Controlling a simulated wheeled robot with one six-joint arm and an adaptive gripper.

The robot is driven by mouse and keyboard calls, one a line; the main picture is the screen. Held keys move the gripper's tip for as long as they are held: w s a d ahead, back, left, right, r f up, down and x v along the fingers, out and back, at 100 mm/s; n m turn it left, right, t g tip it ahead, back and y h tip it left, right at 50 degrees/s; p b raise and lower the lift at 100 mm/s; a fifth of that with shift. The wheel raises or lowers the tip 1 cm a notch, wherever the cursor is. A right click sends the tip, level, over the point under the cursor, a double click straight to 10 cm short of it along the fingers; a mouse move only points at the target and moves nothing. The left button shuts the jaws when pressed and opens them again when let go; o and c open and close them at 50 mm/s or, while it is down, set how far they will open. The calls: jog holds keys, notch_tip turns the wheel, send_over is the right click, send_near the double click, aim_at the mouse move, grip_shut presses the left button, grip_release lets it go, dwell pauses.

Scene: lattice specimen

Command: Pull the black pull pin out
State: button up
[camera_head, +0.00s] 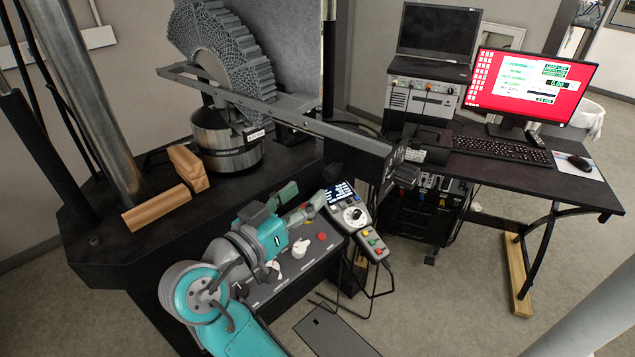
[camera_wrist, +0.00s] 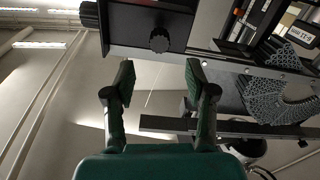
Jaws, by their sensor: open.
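The black pull pin (camera_wrist: 160,40) shows in the wrist view as a round dark knob on the face of a black block (camera_wrist: 128,22). My gripper (camera_wrist: 158,82) is open and empty, with one dark green finger on each side of the picture. The knob appears between the two fingers and above their tips in the picture, with no finger touching it. In the head view, my teal and grey arm (camera_head: 272,236) reaches towards the black rail end (camera_head: 362,151). My fingertips and the pin are hard to make out there.
A long rail (camera_head: 285,115) crosses in front of the grey lattice specimen (camera_head: 228,55). Wooden blocks (camera_head: 157,210) lie on the black machine base. A control pendant (camera_head: 356,218) with cables is close beside my arm. A desk with a red-screened monitor (camera_head: 530,84) stands at right.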

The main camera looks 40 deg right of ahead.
jog(key=shift+s+a, duration=0.15)
jog(key=shift+a, duration=0.6)
jog(key=shift+s+a, duration=0.15)
jog(key=shift+a, duration=0.6)
